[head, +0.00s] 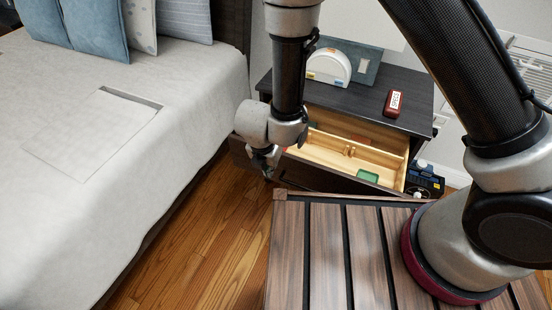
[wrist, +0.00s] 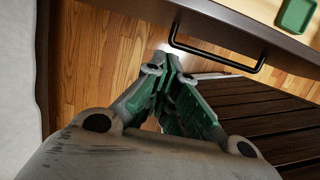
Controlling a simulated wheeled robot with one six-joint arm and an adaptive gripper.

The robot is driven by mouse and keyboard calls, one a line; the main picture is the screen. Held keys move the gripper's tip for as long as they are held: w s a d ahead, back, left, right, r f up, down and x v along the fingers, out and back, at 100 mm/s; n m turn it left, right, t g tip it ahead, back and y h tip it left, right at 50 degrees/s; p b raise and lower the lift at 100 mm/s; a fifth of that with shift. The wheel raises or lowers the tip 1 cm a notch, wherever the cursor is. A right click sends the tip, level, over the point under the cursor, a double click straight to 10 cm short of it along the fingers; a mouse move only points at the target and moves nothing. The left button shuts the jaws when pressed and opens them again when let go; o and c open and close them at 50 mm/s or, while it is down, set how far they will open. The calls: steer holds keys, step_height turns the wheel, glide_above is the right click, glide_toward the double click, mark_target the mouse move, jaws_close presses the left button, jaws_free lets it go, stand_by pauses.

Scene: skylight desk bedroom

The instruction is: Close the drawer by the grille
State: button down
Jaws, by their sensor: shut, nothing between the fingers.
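The drawer (head: 335,160) of a dark nightstand (head: 350,104) is pulled open, with its pale wooden inside showing. A white grille (head: 528,72) is on the wall to the right. The drawer front (wrist: 240,32) crosses the top of the wrist view and bears a black bar handle (wrist: 215,60). My gripper (head: 268,172) is shut and empty, low in front of the drawer's left part. In the wrist view my gripper (wrist: 167,62) points toward the left end of the handle. I cannot tell whether it touches the drawer front.
A green item (head: 367,176) and a reddish one lie in the drawer. A white rounded object (head: 329,67) and a red box (head: 394,103) stand on the nightstand. A bed (head: 120,130) fills the left. A dark case (head: 425,182) sits right of the drawer. Wooden floor (head: 205,225) is clear between.

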steer(key=w, duration=0.1)
steer(key=w+d+f, duration=0.1)
steer(key=w, duration=0.2)
steer(key=shift+d+f, duration=0.2)
steer(key=shift+w, duration=0.1)
